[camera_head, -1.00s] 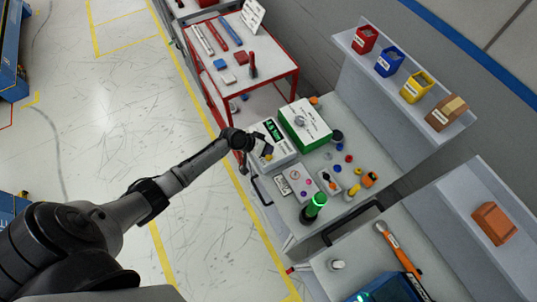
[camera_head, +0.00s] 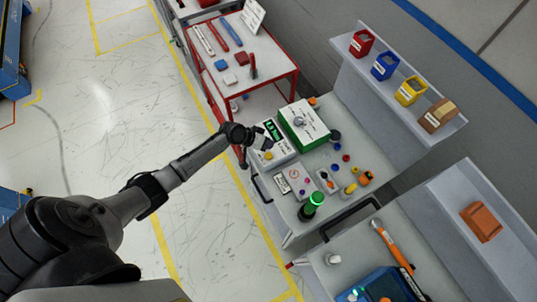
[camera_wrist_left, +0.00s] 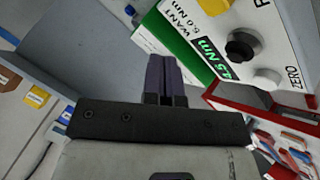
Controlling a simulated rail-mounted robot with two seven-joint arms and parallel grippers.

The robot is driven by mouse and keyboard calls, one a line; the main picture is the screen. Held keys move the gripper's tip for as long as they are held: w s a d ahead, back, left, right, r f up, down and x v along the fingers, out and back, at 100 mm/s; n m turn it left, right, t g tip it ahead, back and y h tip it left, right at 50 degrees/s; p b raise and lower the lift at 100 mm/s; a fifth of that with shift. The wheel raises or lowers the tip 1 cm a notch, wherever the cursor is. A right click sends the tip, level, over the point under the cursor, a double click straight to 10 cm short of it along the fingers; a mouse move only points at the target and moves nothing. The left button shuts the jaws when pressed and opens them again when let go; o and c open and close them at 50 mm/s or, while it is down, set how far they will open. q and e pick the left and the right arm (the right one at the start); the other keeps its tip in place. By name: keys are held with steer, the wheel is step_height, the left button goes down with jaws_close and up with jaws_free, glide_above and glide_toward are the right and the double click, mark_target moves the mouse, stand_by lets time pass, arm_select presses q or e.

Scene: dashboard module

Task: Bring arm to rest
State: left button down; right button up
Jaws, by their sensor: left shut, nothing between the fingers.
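My left arm comes in from the left in the head view. Its gripper (camera_head: 265,142) is over the edge of the workbench, right by the torque display box (camera_head: 284,150). In the left wrist view the two gripper fingers (camera_wrist_left: 165,76) are together with nothing between them. The display box (camera_wrist_left: 262,40) fills the upper right there, with a green readout and dark knob, close to the fingers. I cannot tell whether the fingers touch it. My right gripper is not in view.
A green-and-white box (camera_head: 304,125) stands behind the display. A lit green lamp (camera_head: 311,206), small knobs and switch boxes (camera_head: 295,182) cover the bench. A red-framed table (camera_head: 272,80) is beyond. A shelf (camera_head: 440,137) holds coloured bins. The floor (camera_head: 110,100) at left is clear.

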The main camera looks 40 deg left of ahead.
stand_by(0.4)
arm_select(q)
steer(key=shift+s+d+f, duration=0.1)
steer(key=shift+s, duration=0.1)
steer(key=shift+s+f+m+g, duration=0.2)
steer(key=shift+s+f+g, duration=0.05)
steer(key=shift+s+g, duration=0.25)
steer(key=shift+s+f+m+g, duration=0.2)
steer(key=shift+s+g, duration=0.2)
steer(key=shift+g, duration=0.1)
steer(key=s+d+r+m+t+y+p, duration=0.1)
steer(key=s+d+r+m+y, duration=0.15)
steer(key=s+r, duration=0.45)
steer(key=s+d+r+m+y+p, duration=0.1)
steer(key=s+d+r+y, duration=0.2)
steer(key=r, duration=0.9)
steer(key=s+d+f+g+p, duration=0.1)
steer(key=s+d+p, duration=0.3)
steer(key=s, duration=1.3)
steer(key=shift+d+n+g, duration=0.45)
steer(key=shift+g, duration=0.35)
